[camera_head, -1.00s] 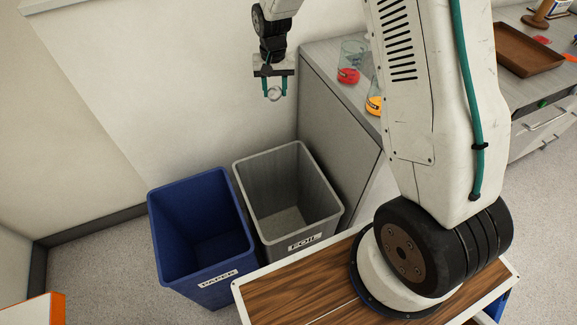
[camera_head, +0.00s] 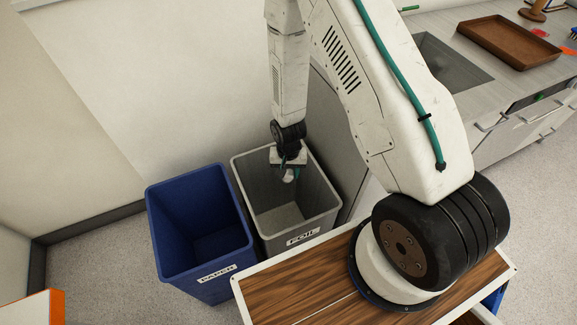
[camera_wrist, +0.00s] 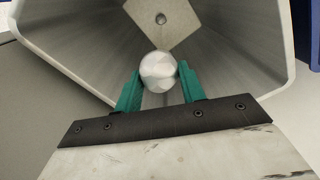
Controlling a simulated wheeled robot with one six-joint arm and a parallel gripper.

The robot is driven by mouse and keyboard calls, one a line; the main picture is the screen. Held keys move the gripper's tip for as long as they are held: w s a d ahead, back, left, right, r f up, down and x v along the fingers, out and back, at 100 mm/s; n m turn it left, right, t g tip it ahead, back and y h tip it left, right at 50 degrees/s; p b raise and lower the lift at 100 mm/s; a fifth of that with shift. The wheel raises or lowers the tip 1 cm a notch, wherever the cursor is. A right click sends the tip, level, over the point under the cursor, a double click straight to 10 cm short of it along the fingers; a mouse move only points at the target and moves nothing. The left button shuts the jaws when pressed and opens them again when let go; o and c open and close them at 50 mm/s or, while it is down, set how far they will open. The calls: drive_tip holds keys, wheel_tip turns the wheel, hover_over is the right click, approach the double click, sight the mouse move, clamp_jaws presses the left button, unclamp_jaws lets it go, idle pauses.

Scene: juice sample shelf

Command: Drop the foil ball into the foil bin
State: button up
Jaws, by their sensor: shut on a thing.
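The foil ball (camera_wrist: 158,71) is a silvery, faceted ball between the green fingers of my gripper (camera_wrist: 159,80) in the wrist view. My gripper is shut on it. In the head view my gripper (camera_head: 290,174) hangs over the opening of the grey foil bin (camera_head: 322,221), which has a FOIL label on its front. The ball (camera_head: 288,179) shows there only as a small pale patch. In the wrist view the foil bin's walls (camera_wrist: 75,52) surround the ball and fingers. I cannot tell how far the ball is above the bin's floor.
A blue bin (camera_head: 180,235) labelled PAPER stands just left of the foil bin. A grey counter (camera_head: 445,28) with a sink and a brown tray (camera_head: 508,44) is at the upper right. A wall is behind the bins.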

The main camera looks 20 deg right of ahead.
drive_tip(key=shift+f, duration=1.25)
drive_tip(key=o, duration=1)
drive_tip(key=shift+o, duration=0.2)
drive_tip(key=shift+r, duration=0.1)
wheel_tip(320, 180, up, 8)
drive_tip(key=shift+f, duration=0.2)
